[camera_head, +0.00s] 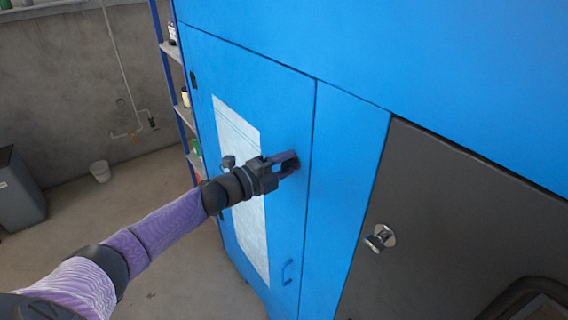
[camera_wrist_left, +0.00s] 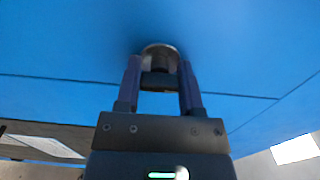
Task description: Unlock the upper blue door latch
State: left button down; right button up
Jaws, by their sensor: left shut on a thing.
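The blue door (camera_head: 283,105) of the tall cabinet is closed, with a white sheet (camera_head: 238,130) on its face. My left gripper (camera_head: 291,162) is at the upper right part of this door, close to its right edge. In the left wrist view my left gripper (camera_wrist_left: 160,75) has its two fingers on either side of a dark round latch (camera_wrist_left: 160,50) and is shut on it. In the head view the gripper hides the latch. A lower blue handle (camera_head: 287,272) shows near the bottom of the door. My right gripper is not in view.
A dark grey panel (camera_head: 460,215) with a silver knob (camera_head: 379,238) is to the right. A blue shelf rack (camera_head: 178,85) with small bottles stands behind the cabinet at left.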

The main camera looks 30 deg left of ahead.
pick_arm(q)
jog(key=shift+c, duration=1.1)
grip_release()
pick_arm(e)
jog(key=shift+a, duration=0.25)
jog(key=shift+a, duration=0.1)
pick_arm(q)
jog(key=v, duration=1)
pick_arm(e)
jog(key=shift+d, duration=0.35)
